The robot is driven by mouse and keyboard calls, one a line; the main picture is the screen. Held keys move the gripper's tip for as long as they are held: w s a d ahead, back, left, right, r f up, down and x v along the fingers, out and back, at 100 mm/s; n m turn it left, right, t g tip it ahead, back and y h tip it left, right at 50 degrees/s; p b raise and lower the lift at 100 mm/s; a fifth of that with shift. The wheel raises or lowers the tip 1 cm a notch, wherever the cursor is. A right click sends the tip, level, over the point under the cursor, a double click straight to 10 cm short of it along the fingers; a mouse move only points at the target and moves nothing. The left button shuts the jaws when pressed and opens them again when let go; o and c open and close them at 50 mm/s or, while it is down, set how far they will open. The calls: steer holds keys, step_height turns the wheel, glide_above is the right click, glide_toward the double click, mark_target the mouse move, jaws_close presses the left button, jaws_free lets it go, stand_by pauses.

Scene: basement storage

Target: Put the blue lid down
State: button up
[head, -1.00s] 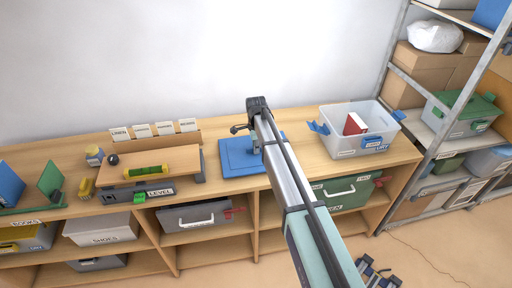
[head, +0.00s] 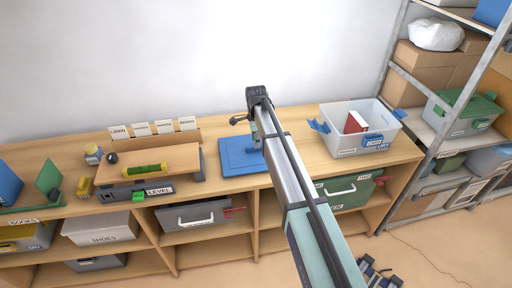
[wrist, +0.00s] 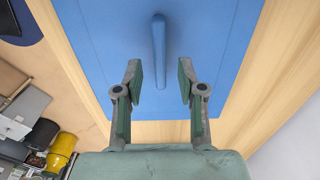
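The blue lid (head: 240,158) lies flat on the wooden bench top, left of the clear bin. In the wrist view its blue panel (wrist: 100,55) fills much of the picture, with a raised bar handle (wrist: 158,45) along its middle. My gripper (wrist: 160,65) is open above the lid. Its two fingers stand on either side of the handle's near end in the picture, with a visible gap on both sides. Nothing is held. In the head view my arm and wrist hide part of the lid's right side and the fingertips.
A clear bin (head: 340,141) holding a red book (head: 355,122) stands right of the lid. A raised wooden board (head: 135,163) with a yellow-green level (head: 146,170) is to the left, before upright label cards (head: 164,128). A wall rises behind; a metal rack (head: 436,140) stands at right.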

step_height(320, 180, up, 8)
steer(key=b, duration=0.2)
steer(key=shift+r, duration=0.2)
